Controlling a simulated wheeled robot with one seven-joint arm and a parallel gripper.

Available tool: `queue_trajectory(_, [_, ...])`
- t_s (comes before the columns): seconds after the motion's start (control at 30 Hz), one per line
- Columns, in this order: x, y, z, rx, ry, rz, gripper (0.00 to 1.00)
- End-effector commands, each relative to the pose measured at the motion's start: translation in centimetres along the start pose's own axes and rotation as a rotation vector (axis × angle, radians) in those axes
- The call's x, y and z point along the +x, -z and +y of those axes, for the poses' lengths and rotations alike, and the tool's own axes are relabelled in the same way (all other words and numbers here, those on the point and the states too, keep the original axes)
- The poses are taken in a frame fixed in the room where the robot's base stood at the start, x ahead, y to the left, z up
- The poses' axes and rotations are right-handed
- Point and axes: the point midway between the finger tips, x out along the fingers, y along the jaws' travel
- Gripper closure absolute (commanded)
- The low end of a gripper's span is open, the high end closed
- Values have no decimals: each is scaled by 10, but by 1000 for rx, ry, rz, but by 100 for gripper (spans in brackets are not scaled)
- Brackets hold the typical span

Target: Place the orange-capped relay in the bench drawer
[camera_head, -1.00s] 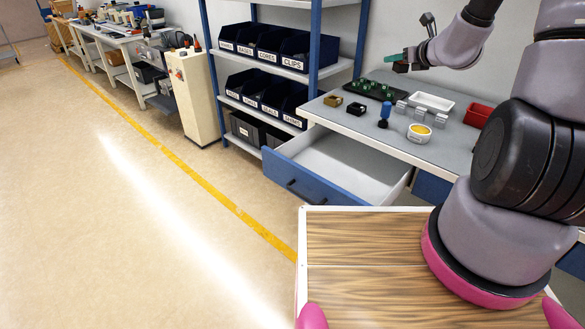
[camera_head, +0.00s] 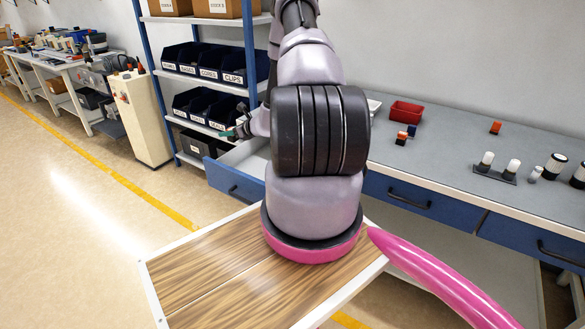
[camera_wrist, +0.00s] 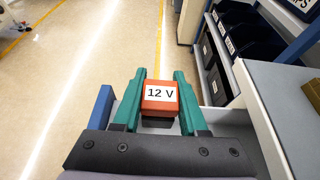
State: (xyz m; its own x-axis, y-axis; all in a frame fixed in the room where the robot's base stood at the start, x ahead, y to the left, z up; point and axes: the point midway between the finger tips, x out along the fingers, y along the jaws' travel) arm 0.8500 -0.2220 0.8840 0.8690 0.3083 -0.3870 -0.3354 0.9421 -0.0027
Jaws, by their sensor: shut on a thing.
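The orange-capped relay, an orange block (camera_wrist: 160,97) labelled "12 V" with a dark lower part, is between the two teal fingers of my gripper (camera_wrist: 158,100) in the wrist view. My gripper is shut on it. In the head view only a bit of teal finger shows (camera_head: 242,128); my arm hides the rest and the relay. The bench drawer (camera_head: 237,183) is pulled open, with its blue front and pale inside partly behind my arm. Its blue front edge also shows left of the fingers in the wrist view (camera_wrist: 101,108). I cannot tell the relay's height above the drawer.
The bench top (camera_head: 450,160) holds a red bin (camera_head: 406,111), small orange-topped blocks (camera_head: 402,138), another orange block (camera_head: 495,127) and several white and black cylinders at the right. A blue-framed shelf (camera_head: 147,75) with dark bins stands beside the drawer. Floor is open at the left.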

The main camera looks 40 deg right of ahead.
Motion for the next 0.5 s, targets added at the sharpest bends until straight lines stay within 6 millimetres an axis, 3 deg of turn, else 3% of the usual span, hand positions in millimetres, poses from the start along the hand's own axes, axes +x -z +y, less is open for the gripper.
queue_trajectory(0.03, [3,22,-5,7,1,1,100])
queue_trajectory(0.1, [6,42,-9,4,-3,-1,100])
queue_trajectory(0.5, [25,109,-14,3,-7,-5,100])
